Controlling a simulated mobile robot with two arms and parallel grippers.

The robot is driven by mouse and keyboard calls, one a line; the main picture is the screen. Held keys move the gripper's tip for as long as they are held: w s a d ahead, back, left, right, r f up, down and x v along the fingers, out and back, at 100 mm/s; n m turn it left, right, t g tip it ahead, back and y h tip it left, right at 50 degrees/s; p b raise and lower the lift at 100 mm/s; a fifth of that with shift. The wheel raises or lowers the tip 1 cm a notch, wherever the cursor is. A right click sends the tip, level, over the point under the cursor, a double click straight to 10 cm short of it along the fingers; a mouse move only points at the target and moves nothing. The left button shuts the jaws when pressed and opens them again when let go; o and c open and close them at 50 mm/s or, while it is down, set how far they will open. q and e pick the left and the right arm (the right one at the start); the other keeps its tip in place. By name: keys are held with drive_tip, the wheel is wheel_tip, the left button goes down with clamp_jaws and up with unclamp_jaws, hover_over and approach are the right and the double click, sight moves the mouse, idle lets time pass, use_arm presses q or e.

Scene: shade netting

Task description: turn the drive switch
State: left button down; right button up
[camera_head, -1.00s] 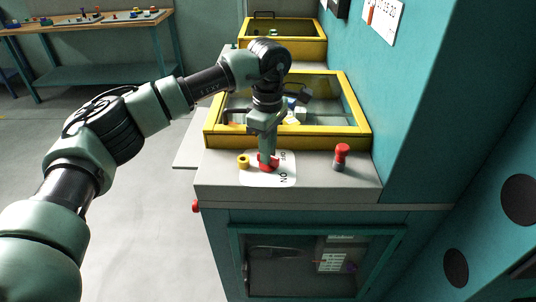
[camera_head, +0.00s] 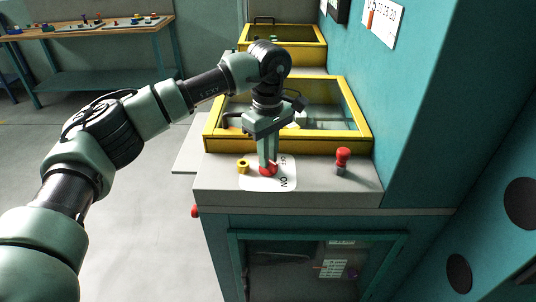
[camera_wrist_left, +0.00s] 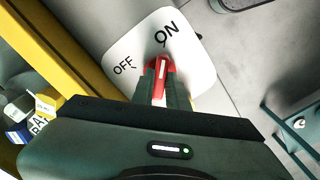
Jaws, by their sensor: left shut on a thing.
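The drive switch (camera_head: 268,171) is a red knob on a white plate (camera_head: 256,184) marked OFF and ON, on top of the grey cabinet. In the left wrist view the red knob (camera_wrist_left: 160,72) sits between the fingers, and its pale line points roughly toward the ON mark. My left gripper (camera_head: 268,164) reaches down from above and is shut on the knob; it also shows in the left wrist view (camera_wrist_left: 163,84). The fingers hide the knob's sides. My right gripper is not in view.
A red-topped knob (camera_head: 342,160) stands right of the plate, and a yellow ring-shaped part (camera_head: 243,166) stands left. A yellow-framed bin (camera_head: 290,146) lies behind. A teal wall (camera_head: 410,120) rises on the right. A workbench (camera_head: 90,28) stands far left, with open floor before it.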

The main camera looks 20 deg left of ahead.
use_arm(q)
drive_tip(key=shift+r, duration=0.1)
drive_tip(key=c, duration=1.4)
unclamp_jaws()
wheel_tip(320, 180, up, 8)
drive_tip(key=shift+f+b, duration=0.1)
drive_tip(key=shift+b, duration=0.5)
drive_tip(key=shift+f, duration=0.1)
